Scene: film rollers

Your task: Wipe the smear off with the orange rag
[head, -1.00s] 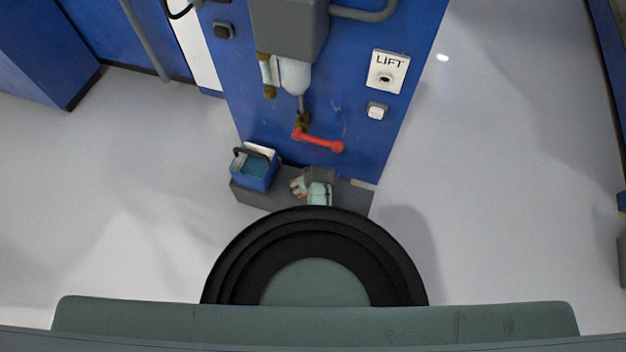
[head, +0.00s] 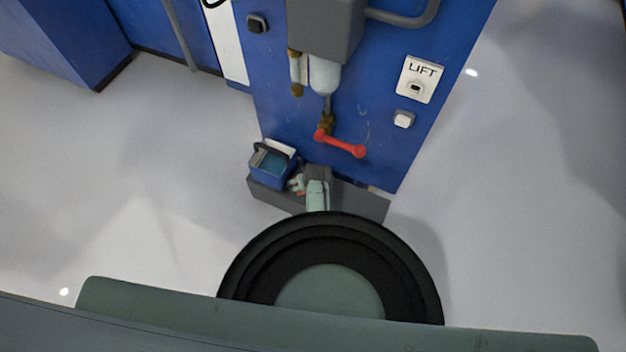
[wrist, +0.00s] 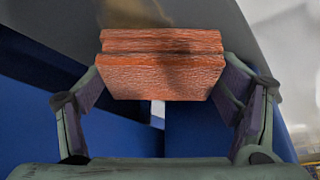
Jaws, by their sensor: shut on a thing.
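A brownish smear (wrist: 138,12) shows on a grey surface just beyond the rag's upper edge. I cannot tell whether the rag touches that surface. In the head view my gripper (head: 298,184) is small and partly hidden by my arm, over the grey ledge (head: 365,204) at the foot of the blue panel. Only a reddish speck of the rag shows there.
A red lever (head: 342,143) and a grey box with a pale cylinder (head: 323,75) are on the blue panel (head: 385,150) above. Open pale floor lies on both sides.

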